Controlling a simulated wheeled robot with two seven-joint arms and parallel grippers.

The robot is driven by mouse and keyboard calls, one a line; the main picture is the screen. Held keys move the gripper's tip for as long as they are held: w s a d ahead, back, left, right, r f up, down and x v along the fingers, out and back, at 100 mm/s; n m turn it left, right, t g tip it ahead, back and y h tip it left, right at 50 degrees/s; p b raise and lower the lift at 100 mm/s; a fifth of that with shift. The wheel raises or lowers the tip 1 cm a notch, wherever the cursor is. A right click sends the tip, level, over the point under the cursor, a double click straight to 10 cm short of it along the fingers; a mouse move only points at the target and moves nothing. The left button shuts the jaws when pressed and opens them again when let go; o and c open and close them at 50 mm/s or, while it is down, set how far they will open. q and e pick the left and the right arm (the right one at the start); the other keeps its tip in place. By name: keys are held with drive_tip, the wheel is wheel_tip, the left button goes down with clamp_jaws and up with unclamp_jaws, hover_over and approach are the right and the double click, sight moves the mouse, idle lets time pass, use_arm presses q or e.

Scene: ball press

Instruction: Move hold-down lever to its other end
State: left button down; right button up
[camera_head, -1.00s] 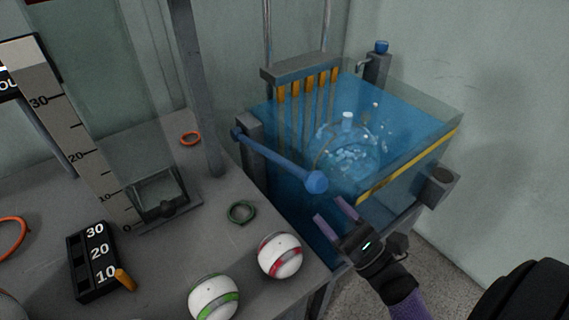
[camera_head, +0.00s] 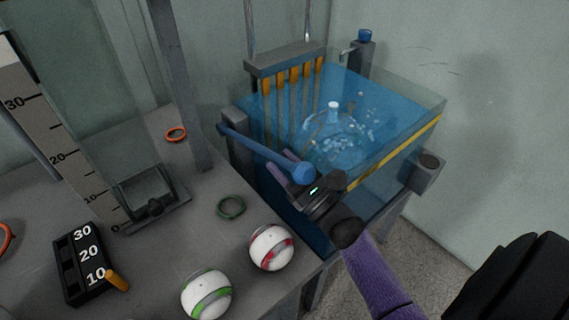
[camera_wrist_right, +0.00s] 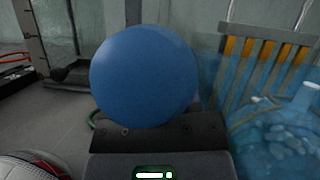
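The hold-down lever (camera_head: 262,150) is a blue bar with a round blue knob (camera_head: 303,174). It runs from a grey post at the left of the blue tank down to the right, along the tank's near side. My right gripper (camera_head: 281,162) is at the knob end, with its purple fingers on either side of the lever. In the right wrist view the blue knob (camera_wrist_right: 145,76) fills the space before the gripper and hides the fingers, so I cannot tell whether they grip it. My left gripper is not in view.
The water-filled tank (camera_head: 415,112) holds a clear round vessel (camera_head: 334,140). A grey table (camera_head: 150,262) at the left carries two striped balls (camera_head: 270,247), rings (camera_head: 231,207) and a black number block (camera_head: 84,262). A grey post (camera_head: 180,85) stands near the lever.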

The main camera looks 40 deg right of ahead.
clamp_jaws()
idle(1.1)
